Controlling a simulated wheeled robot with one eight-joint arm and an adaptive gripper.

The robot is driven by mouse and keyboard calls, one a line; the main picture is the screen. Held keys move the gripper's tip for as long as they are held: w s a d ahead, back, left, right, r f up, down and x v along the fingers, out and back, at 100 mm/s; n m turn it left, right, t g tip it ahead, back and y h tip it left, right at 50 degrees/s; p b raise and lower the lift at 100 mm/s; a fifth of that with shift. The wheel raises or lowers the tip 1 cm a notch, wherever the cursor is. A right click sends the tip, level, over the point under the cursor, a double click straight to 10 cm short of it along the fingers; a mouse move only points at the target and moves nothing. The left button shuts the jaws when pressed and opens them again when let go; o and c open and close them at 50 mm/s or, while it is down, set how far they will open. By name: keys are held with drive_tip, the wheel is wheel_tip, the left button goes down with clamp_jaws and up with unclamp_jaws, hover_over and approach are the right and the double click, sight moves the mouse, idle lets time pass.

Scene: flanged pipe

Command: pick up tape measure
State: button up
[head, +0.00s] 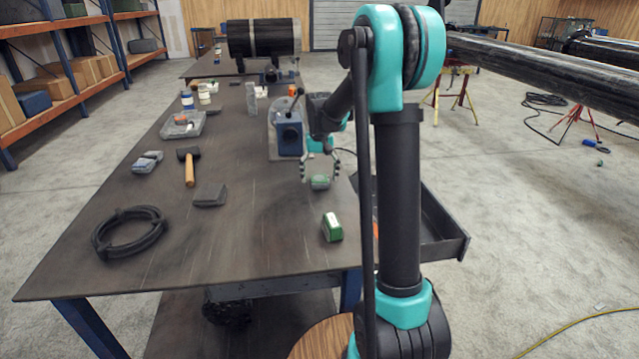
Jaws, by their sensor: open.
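A blue vise-like tool (290,137) stands just behind and left of my gripper. An angle bracket (210,196), a hammer (189,168) and a coiled black cable (128,232) lie to the left. An open drawer (432,215) juts out right.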

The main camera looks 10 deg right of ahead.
drive_tip(key=shift+f, duration=0.45)
drive_tip(key=c, duration=1.4)
drive_tip(key=shift+c, duration=0.2)
drive_tip(key=shift+r, duration=0.2)
